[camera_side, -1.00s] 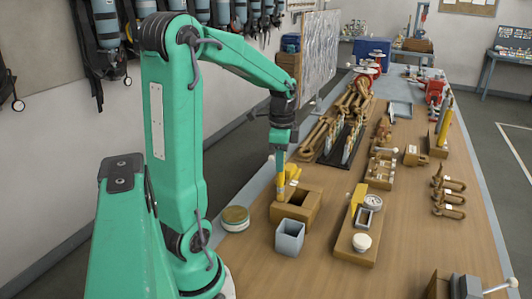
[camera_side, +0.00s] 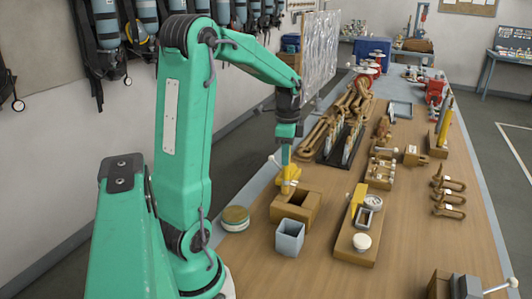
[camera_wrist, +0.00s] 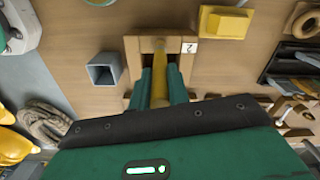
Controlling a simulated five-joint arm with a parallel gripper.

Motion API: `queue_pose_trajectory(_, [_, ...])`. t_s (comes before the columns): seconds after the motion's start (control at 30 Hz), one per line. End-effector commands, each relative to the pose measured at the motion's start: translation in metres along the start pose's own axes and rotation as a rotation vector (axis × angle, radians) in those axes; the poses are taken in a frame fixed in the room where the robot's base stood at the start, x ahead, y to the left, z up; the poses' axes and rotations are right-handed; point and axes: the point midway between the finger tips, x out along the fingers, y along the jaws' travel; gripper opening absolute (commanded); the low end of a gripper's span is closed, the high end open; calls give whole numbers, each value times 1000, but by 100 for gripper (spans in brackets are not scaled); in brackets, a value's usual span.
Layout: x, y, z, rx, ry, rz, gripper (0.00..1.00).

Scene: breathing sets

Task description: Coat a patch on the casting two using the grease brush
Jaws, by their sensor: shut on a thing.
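My gripper (camera_wrist: 162,85) is shut on a slim yellow piece (camera_wrist: 160,76), which looks like the handle of the grease brush. In the side view, my gripper (camera_side: 286,160) points down at the far edge of an open tan block, with yellow (camera_side: 289,178) just below its fingers. The tan block (camera_side: 308,211) has a square opening. In the wrist view, the same block (camera_wrist: 133,47) carries a tag reading 2 and appears to be casting two. The brush crosses in front of its opening. The bristles are hidden, so I cannot tell whether they touch the block.
A grey square cup (camera_side: 290,238) stands close to the block, with a round tin (camera_side: 235,219) to its left. A wooden board (camera_side: 349,247) with a yellow block and round containers lies to the right. Brown tagged parts (camera_side: 448,198) lie farther right. Bare table lies between.

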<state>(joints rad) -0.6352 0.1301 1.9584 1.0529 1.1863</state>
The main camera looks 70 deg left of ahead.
Motion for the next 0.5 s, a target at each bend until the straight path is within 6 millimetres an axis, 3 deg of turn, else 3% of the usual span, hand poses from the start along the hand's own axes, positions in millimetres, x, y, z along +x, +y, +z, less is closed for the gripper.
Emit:
queue_pose_trajectory(0.2, [1,-13,-3,0,0,0,0])
queue_pose_trajectory(0.5, [2,-17,-4,0,0,0,0])
